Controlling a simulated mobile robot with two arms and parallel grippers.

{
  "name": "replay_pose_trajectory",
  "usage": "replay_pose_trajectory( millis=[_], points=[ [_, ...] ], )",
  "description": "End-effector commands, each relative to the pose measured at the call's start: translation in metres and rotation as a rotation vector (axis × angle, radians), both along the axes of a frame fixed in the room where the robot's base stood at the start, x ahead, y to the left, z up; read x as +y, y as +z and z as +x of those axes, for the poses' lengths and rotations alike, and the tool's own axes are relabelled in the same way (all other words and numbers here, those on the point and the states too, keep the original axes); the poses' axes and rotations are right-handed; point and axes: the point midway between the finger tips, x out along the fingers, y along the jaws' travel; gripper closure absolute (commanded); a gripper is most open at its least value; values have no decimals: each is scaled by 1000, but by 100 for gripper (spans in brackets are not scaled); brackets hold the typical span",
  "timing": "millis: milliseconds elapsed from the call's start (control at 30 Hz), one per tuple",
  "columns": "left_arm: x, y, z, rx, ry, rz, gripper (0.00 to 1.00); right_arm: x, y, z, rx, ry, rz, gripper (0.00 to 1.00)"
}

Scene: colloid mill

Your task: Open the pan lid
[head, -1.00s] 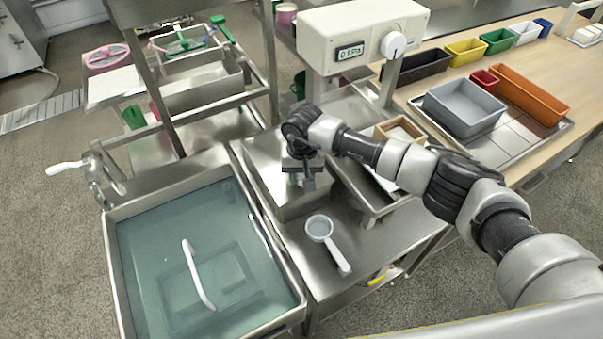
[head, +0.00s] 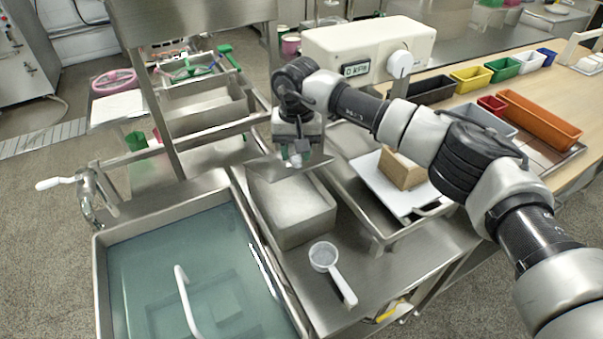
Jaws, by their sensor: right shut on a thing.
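The steel pan (head: 305,229) is a rectangular box on the steel bench, right of the water basin. My right gripper (head: 295,160) is above the far part of the pan, pointing down and shut on the pan lid (head: 314,171). The lid is a thin steel plate, held over the far end of the pan. The gripper hides part of the lid and its grip point. The near part of the pan shows uncovered, with a plain grey surface inside its rim. My left gripper is not in view.
A water-filled basin (head: 125,259) with a white handle is at left. A white scoop (head: 323,257) lies in front of the pan. At right are a tray holding a brown block (head: 402,170) on a white board, and a cream gauge box (head: 345,45) behind.

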Motion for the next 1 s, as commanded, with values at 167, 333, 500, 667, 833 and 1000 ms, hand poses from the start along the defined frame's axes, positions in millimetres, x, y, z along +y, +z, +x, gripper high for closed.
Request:
replay_pose_trajectory(
  millis=[167,333,500,667,833,1000],
  points=[
    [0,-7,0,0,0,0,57,6,10,10,-10,2,7,100],
    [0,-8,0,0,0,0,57,8,13,12,-9,4,6,100],
    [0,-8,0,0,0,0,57,8,14,13,-8,5,6,100],
    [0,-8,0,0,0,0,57,9,13,12,-7,5,6,100],
    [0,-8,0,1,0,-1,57,8,13,12,-5,5,6,45],
    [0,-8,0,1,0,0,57,7,13,12,-3,3,5,41]
  ],
)
